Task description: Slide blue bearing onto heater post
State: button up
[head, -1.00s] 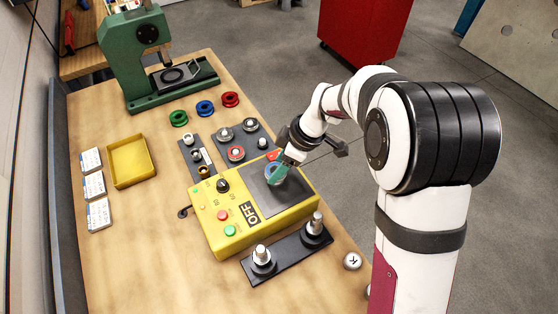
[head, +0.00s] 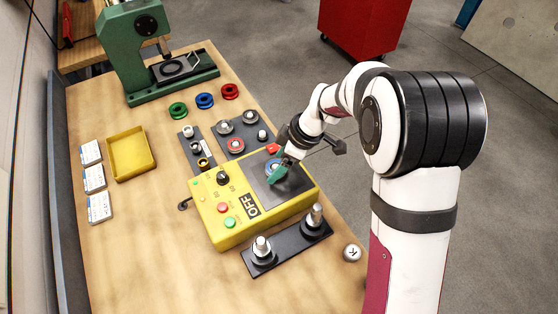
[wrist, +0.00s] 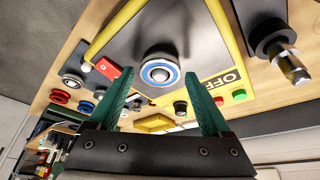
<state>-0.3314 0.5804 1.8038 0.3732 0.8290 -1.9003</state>
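The blue bearing (head: 270,164) is a silver ring with a blue band. It sits on the dark plate of the yellow heater box (head: 212,222). In the wrist view the bearing (wrist: 146,72) surrounds the silver round top of the heater post (wrist: 160,74). How far down the post it sits is hard to tell. My gripper (head: 277,176) is over the plate beside the bearing. In the wrist view its two green fingers are wide apart with nothing between them, and the bearing shows beyond their tips. One finger partly covers the plate in the head view.
A black base with two upright posts (head: 262,247) stands in front of the heater. Racks with a red-banded bearing (head: 237,145) and other parts lie behind it. Green, blue and red rings, a yellow tray (head: 117,170) and a green press (head: 121,50) stand farther off.

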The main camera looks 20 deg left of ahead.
jog(key=shift+o, duration=0.8)
jog(key=v, duration=1.5)
jog(key=shift+r, duration=0.4)
jog(key=shift+d, duration=0.1)
jog(key=s+d+f+m+h, duration=0.1)
jog(key=s+d+m, duration=0.5)
jog(key=s+m, duration=0.5)
jog(key=s+d+f+m+h, duration=0.1)
jog(key=s+d+m, duration=0.5)
jog(key=s+m, duration=0.6)
jog(key=shift+s+d+f+m+h, duration=0.15)
jog(key=shift+s+f+m+h, duration=0.35)
jog(key=shift+s, duration=0.7)
